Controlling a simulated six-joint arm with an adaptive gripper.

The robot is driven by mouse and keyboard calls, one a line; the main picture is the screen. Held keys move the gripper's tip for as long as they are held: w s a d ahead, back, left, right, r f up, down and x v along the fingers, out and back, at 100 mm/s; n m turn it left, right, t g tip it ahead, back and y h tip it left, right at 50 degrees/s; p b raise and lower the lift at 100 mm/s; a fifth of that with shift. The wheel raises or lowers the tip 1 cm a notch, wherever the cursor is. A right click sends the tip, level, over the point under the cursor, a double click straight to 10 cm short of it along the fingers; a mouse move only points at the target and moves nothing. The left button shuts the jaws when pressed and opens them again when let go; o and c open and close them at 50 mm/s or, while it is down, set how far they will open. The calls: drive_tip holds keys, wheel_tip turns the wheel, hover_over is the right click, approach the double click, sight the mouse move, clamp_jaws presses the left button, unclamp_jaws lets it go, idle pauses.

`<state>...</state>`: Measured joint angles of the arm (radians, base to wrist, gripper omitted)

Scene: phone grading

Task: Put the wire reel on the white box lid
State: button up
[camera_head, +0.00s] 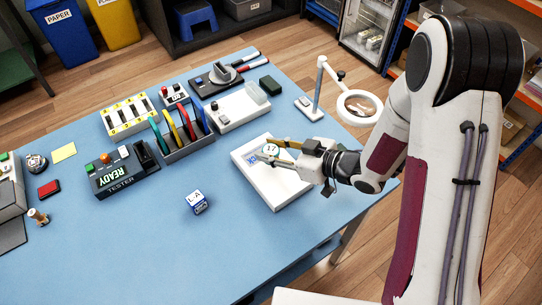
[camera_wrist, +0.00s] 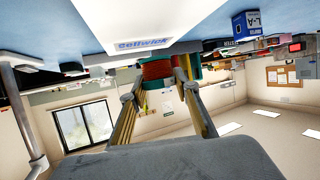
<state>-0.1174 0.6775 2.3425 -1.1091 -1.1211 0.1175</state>
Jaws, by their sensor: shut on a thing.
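The wire reel (camera_wrist: 157,71), with orange-red winding and teal-green at its sides, sits between the fingertips of my gripper (camera_wrist: 162,84) in the wrist view. My gripper (camera_head: 272,152) is shut on it. In the head view the reel is mostly hidden by the fingers. The white box lid (camera_head: 279,190) lies flat on the blue table, and my fingertips are over its far left part. The lid (camera_wrist: 105,22) also shows in the wrist view, with blue "cellwick" lettering close to the reel. I cannot tell whether the reel touches the lid.
A blue-and-white cube marked LA (camera_head: 197,202) stands left of the lid. A magnifier lamp (camera_head: 357,106) stands behind my wrist. A rack with coloured dividers (camera_head: 187,147), a tester (camera_head: 124,172) and a white device (camera_head: 237,108) stand farther back. The front table (camera_head: 150,255) is clear.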

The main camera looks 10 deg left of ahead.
drive_tip(key=shift+f, duration=1.65)
drive_tip(key=shift+f, duration=0.15)
drive_tip(key=o, duration=1.1)
drive_tip(key=shift+c, duration=0.2)
drive_tip(key=shift+d+r, duration=0.1)
drive_tip(key=shift+r, duration=0.1)
drive_tip(key=shift+v, duration=5.95)
drive_tip(key=shift+s+f, duration=0.1)
